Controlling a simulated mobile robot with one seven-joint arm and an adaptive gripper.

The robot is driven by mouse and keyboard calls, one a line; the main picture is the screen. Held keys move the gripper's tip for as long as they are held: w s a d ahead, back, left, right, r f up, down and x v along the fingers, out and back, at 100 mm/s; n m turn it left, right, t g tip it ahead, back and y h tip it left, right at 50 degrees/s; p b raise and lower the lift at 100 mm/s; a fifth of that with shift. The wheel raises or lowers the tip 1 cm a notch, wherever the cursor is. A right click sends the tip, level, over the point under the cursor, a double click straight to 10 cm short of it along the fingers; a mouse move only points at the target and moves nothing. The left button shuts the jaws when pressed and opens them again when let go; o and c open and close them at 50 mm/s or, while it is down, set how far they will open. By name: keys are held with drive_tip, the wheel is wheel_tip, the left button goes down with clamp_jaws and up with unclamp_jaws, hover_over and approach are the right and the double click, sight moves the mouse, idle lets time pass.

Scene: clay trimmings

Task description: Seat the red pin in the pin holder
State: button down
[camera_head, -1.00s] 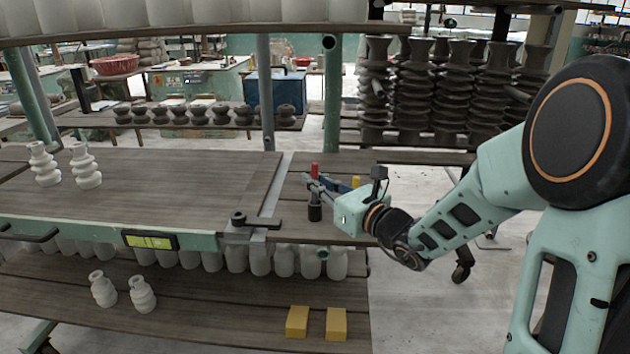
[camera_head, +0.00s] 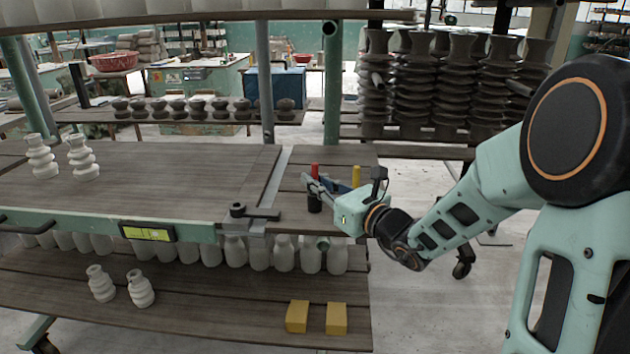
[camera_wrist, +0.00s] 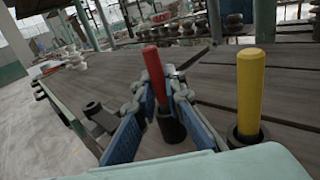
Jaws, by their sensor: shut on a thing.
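The red pin (camera_head: 315,169) stands upright between the fingers of my gripper (camera_head: 318,186), over the right end of the bench. In the wrist view, the blue-padded fingers of my gripper (camera_wrist: 160,100) are shut around the red pin (camera_wrist: 153,68). The black pin holder (camera_head: 314,204) is a short cylinder directly below the pin, and it shows in the wrist view (camera_wrist: 174,128) behind the fingers. The pin's lower end is at the holder's mouth; I cannot tell how far inside it is.
A yellow pin (camera_wrist: 250,85) stands upright in another black holder (camera_wrist: 238,138), close to the right of my gripper. A black clamp handle (camera_head: 252,212) lies to the left on the bench. Pale bottle shapes (camera_head: 82,156) stand at the far left.

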drive_tip(key=shift+f, duration=0.25)
drive_tip(key=c, duration=1.9)
unclamp_jaws()
drive_tip(key=shift+r, duration=0.1)
drive_tip(key=shift+c, duration=0.2)
drive_tip(key=shift+d, duration=0.1)
drive_tip(key=v, duration=1.2)
drive_tip(key=shift+r, duration=0.1)
